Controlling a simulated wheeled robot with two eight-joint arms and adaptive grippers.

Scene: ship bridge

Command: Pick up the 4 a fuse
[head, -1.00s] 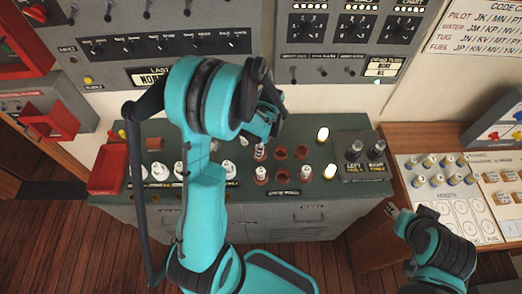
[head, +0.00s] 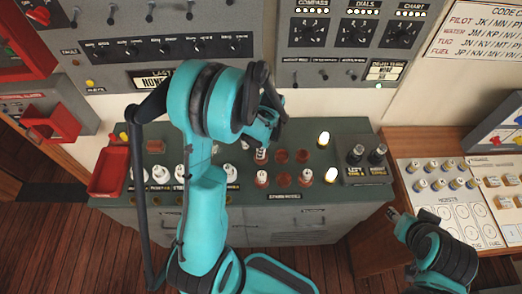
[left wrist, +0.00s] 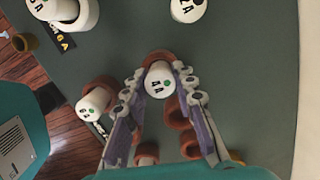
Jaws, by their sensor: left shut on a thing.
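My left gripper (left wrist: 158,84) is shut on a white-capped fuse (left wrist: 159,82) with a green dot and a marking that looks like 4 A. The fuse's lower end is at a red-brown socket; I cannot tell whether it is still seated. In the head view the left gripper (head: 262,140) reaches over the green console, and the fuse (head: 261,157) shows just below it.
Several empty red-brown sockets (head: 282,156) lie right of the held fuse. More white fuses (head: 231,172) stand left on the console (head: 310,210). A red tray (head: 108,172) sits at its left end. Two dark-topped knobs (head: 355,154) stand at the right.

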